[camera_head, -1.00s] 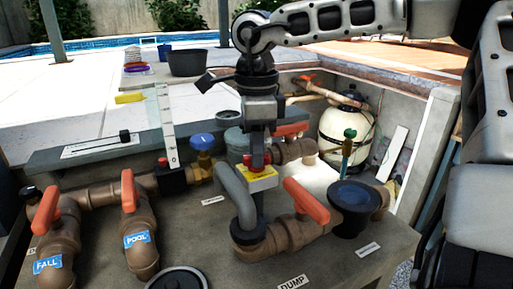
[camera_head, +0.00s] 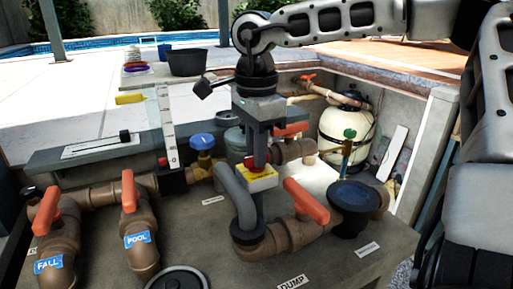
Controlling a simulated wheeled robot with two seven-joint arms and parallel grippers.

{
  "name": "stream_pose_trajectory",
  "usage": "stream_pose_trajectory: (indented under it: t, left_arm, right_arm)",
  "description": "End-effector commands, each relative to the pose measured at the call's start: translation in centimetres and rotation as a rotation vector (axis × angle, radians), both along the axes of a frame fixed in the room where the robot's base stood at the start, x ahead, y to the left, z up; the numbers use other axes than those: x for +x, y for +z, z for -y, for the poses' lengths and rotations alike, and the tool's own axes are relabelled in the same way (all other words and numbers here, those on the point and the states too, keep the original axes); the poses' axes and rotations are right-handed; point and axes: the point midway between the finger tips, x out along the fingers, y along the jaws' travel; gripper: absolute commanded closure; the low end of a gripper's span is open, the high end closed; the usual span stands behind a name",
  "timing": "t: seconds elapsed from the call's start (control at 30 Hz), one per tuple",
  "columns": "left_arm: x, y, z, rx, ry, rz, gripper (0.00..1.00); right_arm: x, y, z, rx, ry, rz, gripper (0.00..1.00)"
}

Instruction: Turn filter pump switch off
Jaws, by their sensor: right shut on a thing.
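The filter pump switch is a red knob (camera_head: 249,162) on a yellow plate (camera_head: 264,183), on top of a grey post behind the grey curved pipe. My right gripper (camera_head: 259,160) reaches down from above, with its fingertips at the knob. It is shut on the red knob and hides part of it. I cannot read any on or off marking on the plate. My left gripper is not in view.
Brown pipes with orange valve handles stand close around the switch, such as the one at its right (camera_head: 306,201). A grey curved pipe (camera_head: 233,195) is just left of it. A dark round lid (camera_head: 355,195) and a cream tank (camera_head: 345,135) are at the right.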

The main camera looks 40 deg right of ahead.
Motion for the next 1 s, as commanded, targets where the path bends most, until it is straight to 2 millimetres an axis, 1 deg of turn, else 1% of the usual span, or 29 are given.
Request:
stream_pose_trajectory:
  t: [0.13, 0.17, 0.2, 0.23, 0.53, 0.67, 0.77, 1.0]
  left_arm:
    - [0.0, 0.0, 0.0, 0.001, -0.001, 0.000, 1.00]
    - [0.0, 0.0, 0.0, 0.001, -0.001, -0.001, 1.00]
    - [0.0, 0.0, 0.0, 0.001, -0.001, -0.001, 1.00]
    - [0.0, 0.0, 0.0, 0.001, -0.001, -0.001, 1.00]
    - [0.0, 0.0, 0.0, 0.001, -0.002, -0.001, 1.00]
    - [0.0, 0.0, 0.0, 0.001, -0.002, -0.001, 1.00]
    - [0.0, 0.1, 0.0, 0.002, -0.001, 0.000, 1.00]
    - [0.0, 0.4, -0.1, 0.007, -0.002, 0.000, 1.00]
  right_arm:
    - [0.1, 0.2, 0.0, 0.000, 0.003, 0.005, 1.00]
    - [0.1, 0.2, 0.0, 0.000, 0.003, 0.005, 0.80]
    - [0.1, 0.2, 0.0, 0.000, 0.003, 0.005, 0.69]
    - [0.1, 0.1, 0.0, 0.000, 0.002, 0.005, 0.64]
    - [0.0, 0.2, 0.0, -0.001, 0.000, 0.003, 0.64]
    - [0.1, 1.3, 0.0, -0.001, -0.001, 0.005, 0.64]
    - [0.1, 3.1, 0.0, -0.002, -0.002, 0.007, 0.64]
    - [0.1, 9.1, 0.0, -0.002, -0.001, 0.008, 0.64]
